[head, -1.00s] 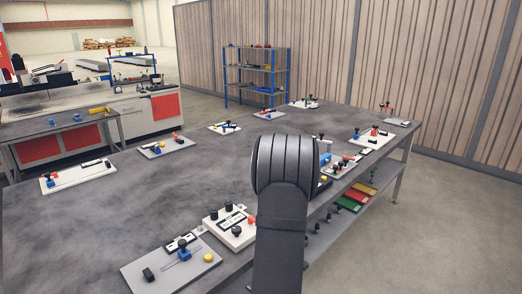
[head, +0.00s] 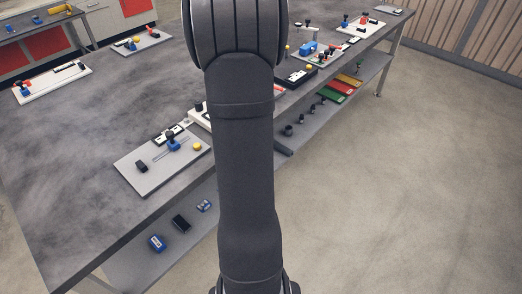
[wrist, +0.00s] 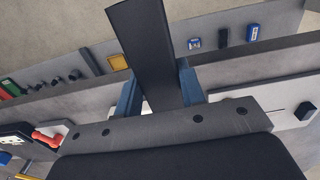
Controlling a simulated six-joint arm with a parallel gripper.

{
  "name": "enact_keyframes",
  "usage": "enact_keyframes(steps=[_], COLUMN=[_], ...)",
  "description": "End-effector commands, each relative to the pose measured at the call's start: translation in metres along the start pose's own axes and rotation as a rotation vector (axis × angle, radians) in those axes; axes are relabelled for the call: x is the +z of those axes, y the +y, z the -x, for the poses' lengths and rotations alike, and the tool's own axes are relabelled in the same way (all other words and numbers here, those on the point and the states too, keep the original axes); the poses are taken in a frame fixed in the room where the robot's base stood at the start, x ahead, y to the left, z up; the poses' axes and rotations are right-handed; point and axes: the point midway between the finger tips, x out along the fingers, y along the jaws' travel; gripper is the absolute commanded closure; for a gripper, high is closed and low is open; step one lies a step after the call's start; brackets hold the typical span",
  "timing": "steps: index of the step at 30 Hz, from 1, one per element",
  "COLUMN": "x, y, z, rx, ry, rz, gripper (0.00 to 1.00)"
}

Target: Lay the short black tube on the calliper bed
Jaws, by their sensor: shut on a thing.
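My gripper (wrist: 160,92) shows in the wrist view with its two blue fingers shut on a dark, flat-looking black piece. I take this to be the black tube (wrist: 150,40); it points up and away between the fingers. In the head view my arm hides the gripper and the tube. A grey plate (head: 127,173) lies at the table's near edge, with a slot, a blue slider, a black block and a yellow button. It looks like the calliper bed, but I cannot be sure. A light plate with a black block shows at the right of the wrist view.
The grey table (head: 60,150) has several other fixture plates, including a white one (head: 52,82) at left. The lower shelf (head: 135,262) holds small blue and black items, and coloured trays (head: 338,92) farther right. The table's middle left is clear.

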Motion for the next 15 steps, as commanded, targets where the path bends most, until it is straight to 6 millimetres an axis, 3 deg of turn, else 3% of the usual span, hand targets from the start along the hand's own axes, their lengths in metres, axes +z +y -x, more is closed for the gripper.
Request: enact_keyframes(steps=[1, 7, 15], x=[-0.021, -0.093, -0.164], y=[-0.006, -0.041, -0.121], z=[0.006, 0.04, 0.045], rx=[0.001, 0.001, -0.001], ry=[0.001, 0.002, 0.0], rz=[0.028, 0.131, 0.103], gripper=[0.98, 0.98, 0.98])
